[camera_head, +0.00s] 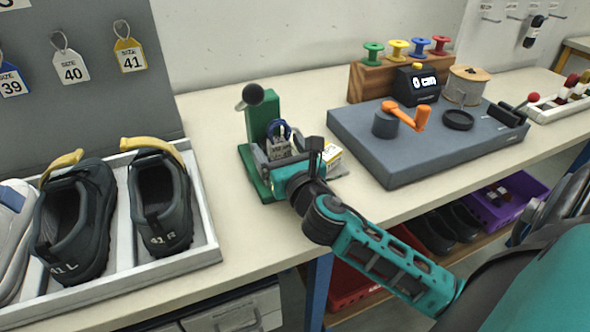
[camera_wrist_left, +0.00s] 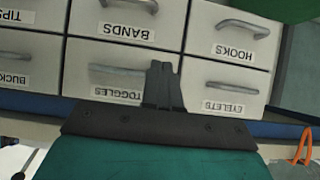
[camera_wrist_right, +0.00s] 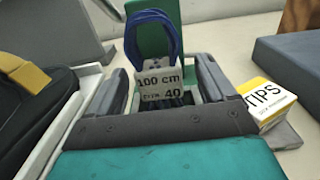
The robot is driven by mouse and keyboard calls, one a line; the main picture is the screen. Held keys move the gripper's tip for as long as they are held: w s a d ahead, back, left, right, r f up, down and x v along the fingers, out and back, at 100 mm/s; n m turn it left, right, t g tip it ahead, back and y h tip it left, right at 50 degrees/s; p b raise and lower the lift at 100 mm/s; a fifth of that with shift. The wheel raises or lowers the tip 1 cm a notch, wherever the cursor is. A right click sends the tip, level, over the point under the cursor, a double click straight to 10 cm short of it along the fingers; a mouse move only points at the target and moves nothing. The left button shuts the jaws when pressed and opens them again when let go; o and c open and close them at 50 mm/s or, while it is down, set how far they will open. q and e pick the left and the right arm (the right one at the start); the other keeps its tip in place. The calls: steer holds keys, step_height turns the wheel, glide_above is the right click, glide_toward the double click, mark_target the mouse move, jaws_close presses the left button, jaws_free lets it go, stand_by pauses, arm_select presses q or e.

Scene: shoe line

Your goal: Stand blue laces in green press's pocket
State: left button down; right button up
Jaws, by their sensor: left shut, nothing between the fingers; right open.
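The green press (camera_head: 262,115) stands on the table, with a black ball knob at its top. The blue laces (camera_head: 283,128) stand upright in front of its post; in the right wrist view they form a blue loop (camera_wrist_right: 174,38) above a grey card reading "100 cm SIZE 40" (camera_wrist_right: 160,88). My right gripper (camera_head: 281,150) is open at the press, one finger on each side of the card, with gaps visible. The pocket and the card's lower end are hidden behind the gripper. My left gripper (camera_wrist_left: 162,85) is shut and empty in front of labelled drawers, outside the head view.
A yellow and white TIPS box (camera_wrist_right: 268,103) lies just right of the right gripper. A grey lace-measuring machine (camera_head: 400,150) stands further right. A white shoe tray (camera_head: 205,215) is at the left. Bare table lies between tray and press.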

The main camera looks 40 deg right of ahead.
steer(key=v, duration=1)
steer(key=shift+w, duration=0.1)
steer(key=shift+s+a+b, duration=0.15)
steer(key=shift+s+b, duration=0.15)
steer(key=shift+s, duration=0.05)
